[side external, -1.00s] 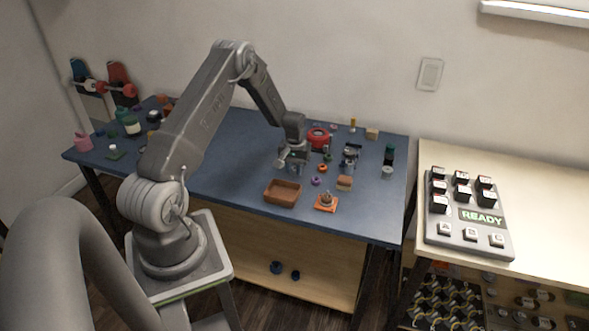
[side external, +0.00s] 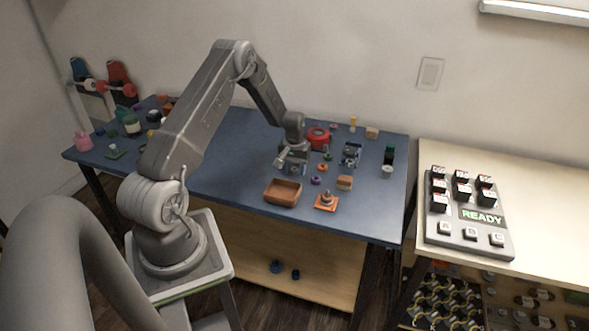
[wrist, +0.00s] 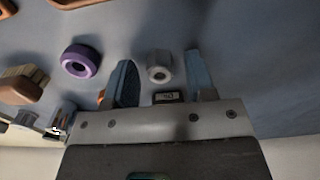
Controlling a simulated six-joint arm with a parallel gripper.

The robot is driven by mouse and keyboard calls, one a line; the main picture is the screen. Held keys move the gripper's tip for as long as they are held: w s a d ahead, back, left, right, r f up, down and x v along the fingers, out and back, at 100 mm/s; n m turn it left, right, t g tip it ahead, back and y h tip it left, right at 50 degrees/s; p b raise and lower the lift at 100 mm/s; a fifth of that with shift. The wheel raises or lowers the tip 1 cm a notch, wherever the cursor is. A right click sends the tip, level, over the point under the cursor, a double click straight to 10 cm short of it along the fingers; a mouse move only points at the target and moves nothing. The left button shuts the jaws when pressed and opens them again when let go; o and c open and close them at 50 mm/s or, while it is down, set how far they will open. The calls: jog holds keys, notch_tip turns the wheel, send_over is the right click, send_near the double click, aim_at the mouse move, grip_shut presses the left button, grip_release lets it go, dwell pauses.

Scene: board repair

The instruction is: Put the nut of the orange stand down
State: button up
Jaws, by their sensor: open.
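The orange stand (side external: 327,202) sits near the front edge of the blue table, right of the brown tray. My gripper (side external: 289,168) is low over the table, behind the tray and left of the purple ring (side external: 316,181). In the wrist view my gripper (wrist: 162,72) is open, its two blue-grey fingers apart. A small grey ring (wrist: 159,67), which looks like the nut, lies between the fingertips with a gap on each side. I cannot pick it out in the side view. Whether it rests flat on the table is hard to tell.
The brown tray (side external: 283,192) is in front of my gripper. A tan block-like piece (side external: 344,183), a red round part (side external: 318,138) and several small parts lie to the right. The purple ring is close left of the fingers in the wrist view (wrist: 80,61). The table's middle left is fairly clear.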

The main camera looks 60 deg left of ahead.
notch_tip(320, 180, up, 11)
jog(key=s+d+r+m+t+y, duration=0.1)
jog(key=s+d+r+m+t, duration=0.2)
jog(key=d+r, duration=1.6)
jog(key=s+d+r+m+t, duration=0.1)
jog(key=s+d+r+m, duration=0.1)
jog(key=s+d, duration=0.5)
jog(key=s+d+r+m+t+h, duration=0.1)
jog(key=s+d+r+m, duration=0.1)
jog(key=s+d+m, duration=0.2)
jog(key=s+d, duration=0.3)
jog(key=s, duration=0.3)
jog(key=shift+t, duration=0.3)
